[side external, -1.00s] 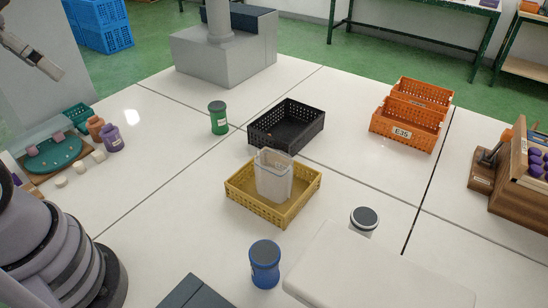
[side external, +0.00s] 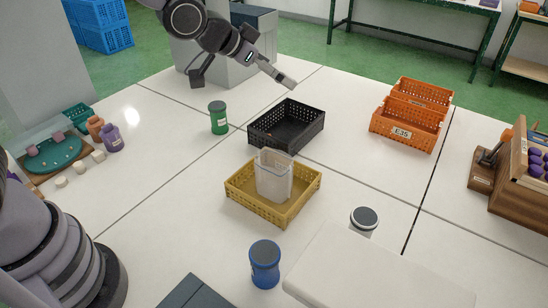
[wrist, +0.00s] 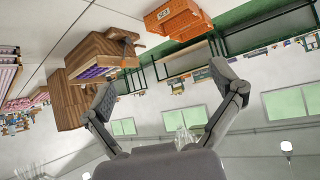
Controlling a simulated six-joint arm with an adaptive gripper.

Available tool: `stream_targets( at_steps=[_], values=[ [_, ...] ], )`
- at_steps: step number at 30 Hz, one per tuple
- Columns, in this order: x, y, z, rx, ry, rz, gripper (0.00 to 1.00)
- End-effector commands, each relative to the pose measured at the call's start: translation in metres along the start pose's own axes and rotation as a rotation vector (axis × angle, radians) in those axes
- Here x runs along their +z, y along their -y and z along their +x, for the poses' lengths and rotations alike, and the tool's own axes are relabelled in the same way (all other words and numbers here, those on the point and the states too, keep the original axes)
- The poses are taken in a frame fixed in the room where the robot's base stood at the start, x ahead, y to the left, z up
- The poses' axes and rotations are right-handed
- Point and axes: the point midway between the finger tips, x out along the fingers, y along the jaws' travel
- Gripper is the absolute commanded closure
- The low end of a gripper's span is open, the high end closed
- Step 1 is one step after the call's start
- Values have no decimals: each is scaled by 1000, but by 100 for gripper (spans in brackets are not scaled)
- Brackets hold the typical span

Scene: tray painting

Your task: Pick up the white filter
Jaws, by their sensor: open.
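A white cylinder with a dark top (side external: 364,220), which looks like the white filter, stands upright on the table right of the yellow tray in the side view. Its lower part is hidden behind a pale flat-topped block. My gripper (side external: 245,82) is high at the back of the table, above and behind the black crate, far from the white filter. In the wrist view my gripper (wrist: 165,88) has its two fingers spread wide with nothing between them. I cannot make out the white filter there.
A yellow tray (side external: 248,207) holds a clear container (side external: 273,178). A black crate (side external: 262,137) is behind it. A green cylinder (side external: 218,119) and a blue cylinder (side external: 264,265) stand apart. Orange crates (side external: 405,135) and a wooden rack (side external: 507,195) are right. The pale block (side external: 375,275) is in front.

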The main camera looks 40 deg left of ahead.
Motion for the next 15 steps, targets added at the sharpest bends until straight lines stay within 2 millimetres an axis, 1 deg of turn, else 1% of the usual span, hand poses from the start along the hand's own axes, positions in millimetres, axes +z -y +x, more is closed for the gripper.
stream_targets(
  at_steps=[1, 2, 3, 4, 5, 6, 8, 9, 10, 12, 15],
  values=[
    [7, -21, 32, 39, -17, 29, 8],
    [9, -33, 48, 60, -39, 44, 8],
    [14, -50, 69, 90, -67, 63, 8],
    [19, -62, 84, 113, -88, 76, 8],
    [25, -75, 99, 136, -109, 88, 8],
    [34, -93, 116, 168, -137, 103, 8],
    [50, -118, 138, 213, -176, 122, 8],
    [61, -134, 150, 241, -199, 132, 8],
    [69, -144, 158, 260, -216, 137, 8],
    [87, -165, 172, 299, -249, 147, 8],
    [105, -184, 182, 338, -283, 155, 8]
  ],
)
